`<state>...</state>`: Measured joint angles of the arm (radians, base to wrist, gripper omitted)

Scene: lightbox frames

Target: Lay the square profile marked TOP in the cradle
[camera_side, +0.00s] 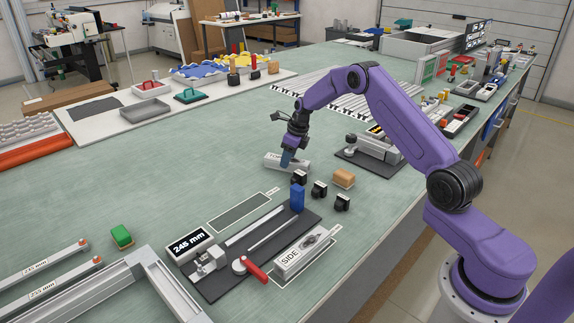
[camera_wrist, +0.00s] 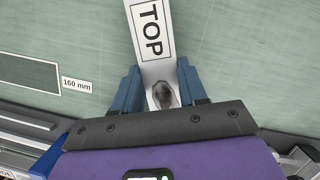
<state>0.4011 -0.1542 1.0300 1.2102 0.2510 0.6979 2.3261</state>
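The square profile marked TOP (camera_side: 272,160) is a pale bar lying on the green table. In the wrist view the profile (camera_wrist: 152,35) runs up between my fingers, with a dark oval mark near its close end. My gripper (camera_side: 288,160) is low over it; in the wrist view its blue fingers (camera_wrist: 161,85) lie against both sides, with no clear gap. The likely cradle is the pair of pale rails (camera_side: 262,228) on a dark baseplate (camera_side: 222,284), which look empty. The profile is apart from it, farther back.
A profile marked SIDE (camera_side: 298,256) lies beside the baseplate. A red-handled clamp (camera_side: 256,270), a blue block (camera_side: 298,197) and a 245 mm display (camera_side: 190,244) are on or by it. A dark outlined rectangle (camera_side: 240,212) lies flat.

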